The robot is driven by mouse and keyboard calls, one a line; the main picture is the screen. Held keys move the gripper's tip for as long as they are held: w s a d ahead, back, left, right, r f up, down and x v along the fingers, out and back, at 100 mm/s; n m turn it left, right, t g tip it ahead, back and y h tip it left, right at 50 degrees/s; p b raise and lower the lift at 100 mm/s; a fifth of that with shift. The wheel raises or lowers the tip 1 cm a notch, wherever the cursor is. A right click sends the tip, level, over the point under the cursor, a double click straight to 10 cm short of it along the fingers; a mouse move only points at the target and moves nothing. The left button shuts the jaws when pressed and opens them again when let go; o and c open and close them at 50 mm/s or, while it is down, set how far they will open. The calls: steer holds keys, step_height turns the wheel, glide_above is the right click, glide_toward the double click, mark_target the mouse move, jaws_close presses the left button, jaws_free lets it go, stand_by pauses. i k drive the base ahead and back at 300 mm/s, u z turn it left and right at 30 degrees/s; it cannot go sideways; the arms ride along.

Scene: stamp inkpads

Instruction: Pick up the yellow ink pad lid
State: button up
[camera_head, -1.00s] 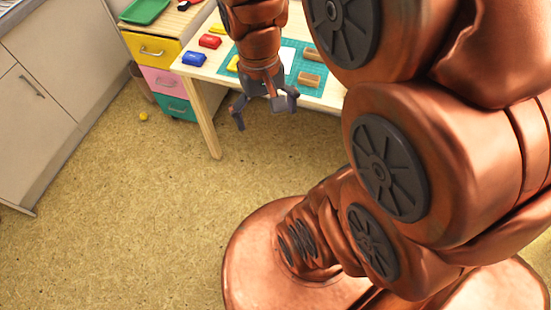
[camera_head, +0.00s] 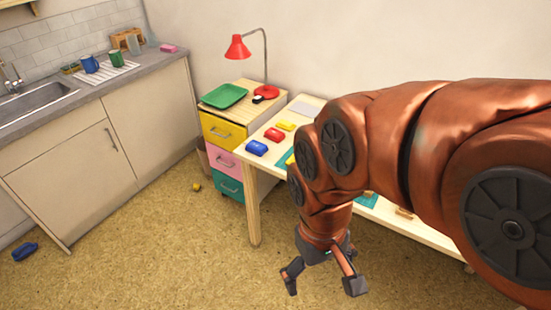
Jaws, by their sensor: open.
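A yellow block-like piece (camera_head: 286,126) lies on the light wooden table (camera_head: 252,200), behind the red ink pad (camera_head: 274,135) and the blue ink pad (camera_head: 257,147). A second yellow piece (camera_head: 290,160) shows nearer the front, partly hidden by my arm. I cannot tell which of the two is the lid. My gripper (camera_head: 322,277) hangs in front of the table over the floor, below and to the right of both yellow pieces. It is open, with its fingers spread and nothing between them. My arm covers much of the table top.
Part of a green mat (camera_head: 367,200) and a brown wooden block (camera_head: 404,212) show past my arm. A drawer unit (camera_head: 222,133) with a green tray (camera_head: 224,96) and red lamp (camera_head: 237,48) stands left of the table.

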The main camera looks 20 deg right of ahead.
mark_target(292, 160)
steer(key=z, duration=0.45)
steer(key=k, duration=0.95)
steer(key=z, duration=0.3)
steer(key=i, duration=0.8)
steer(key=u, duration=0.8)
steer(key=i, duration=0.65)
steer(key=u, duration=0.55)
